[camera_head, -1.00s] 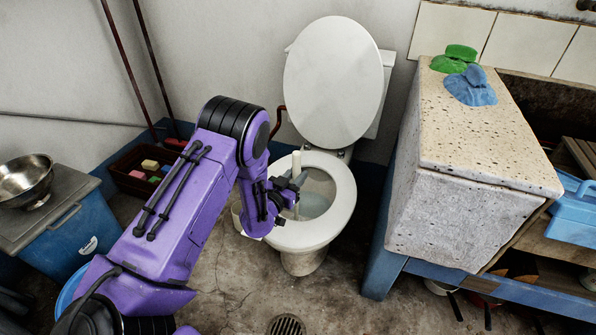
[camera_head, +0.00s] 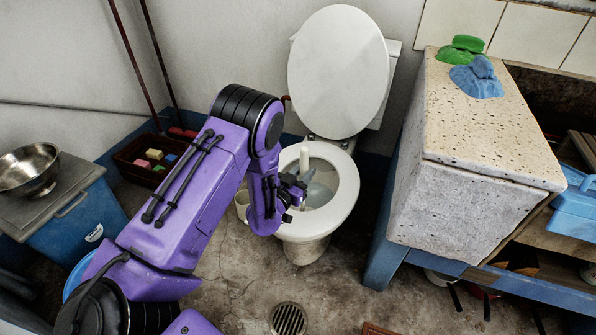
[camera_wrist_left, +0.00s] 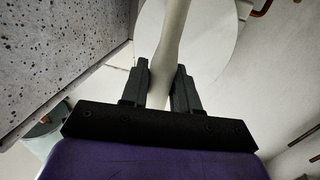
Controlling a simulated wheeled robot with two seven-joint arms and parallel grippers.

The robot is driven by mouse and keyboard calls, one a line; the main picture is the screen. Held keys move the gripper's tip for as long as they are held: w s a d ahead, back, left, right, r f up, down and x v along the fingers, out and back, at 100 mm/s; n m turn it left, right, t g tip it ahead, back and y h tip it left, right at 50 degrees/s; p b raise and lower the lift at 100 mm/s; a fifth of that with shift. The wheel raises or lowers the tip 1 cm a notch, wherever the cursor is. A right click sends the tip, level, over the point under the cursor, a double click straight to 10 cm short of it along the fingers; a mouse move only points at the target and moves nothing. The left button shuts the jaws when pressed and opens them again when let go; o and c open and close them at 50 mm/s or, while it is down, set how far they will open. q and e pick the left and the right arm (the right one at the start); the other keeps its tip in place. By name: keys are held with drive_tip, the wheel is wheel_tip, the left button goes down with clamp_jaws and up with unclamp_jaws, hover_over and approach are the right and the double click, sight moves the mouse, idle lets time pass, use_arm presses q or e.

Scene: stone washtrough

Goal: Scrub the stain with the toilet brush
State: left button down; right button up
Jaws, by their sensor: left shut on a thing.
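The toilet brush shows as a pale upright handle (camera_head: 304,156) over the toilet bowl. My left gripper (camera_head: 296,187) is shut on that handle. In the left wrist view the handle (camera_wrist_left: 172,45) runs up between the two dark fingers (camera_wrist_left: 162,88), which touch it on both sides. The white toilet (camera_head: 346,195) has its lid (camera_head: 337,75) raised, and the gripper is over the left part of the bowl opening. The brush head is hidden by the gripper and the bowl. I cannot make out the stain. My right gripper is not in view.
A speckled stone washtrough (camera_head: 470,215) stands right of the toilet, with green (camera_head: 462,48) and blue cloths (camera_head: 477,78) on top. A blue bin (camera_head: 85,222) with a metal bowl (camera_head: 28,170) stands at the left. A floor drain (camera_head: 288,319) lies in front, with open floor around it.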

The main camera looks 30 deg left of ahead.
use_arm(q)
drive_tip(key=shift+d, duration=0.25)
drive_tip(key=shift+w+a+b, duration=0.2)
drive_tip(key=shift+w, duration=0.65)
drive_tip(key=shift+w+a+b, duration=0.2)
drive_tip(key=shift+w+a, duration=0.05)
drive_tip(key=shift+w, duration=0.65)
drive_tip(key=shift+w+a+b, duration=0.2)
drive_tip(key=shift+w, duration=0.65)
drive_tip(key=shift+a, duration=0.1)
drive_tip(key=a, duration=0.2)
drive_tip(key=s+a, duration=0.1)
drive_tip(key=a, duration=0.1)
drive_tip(key=shift+s+a, duration=0.1)
drive_tip(key=shift+a, duration=0.2)
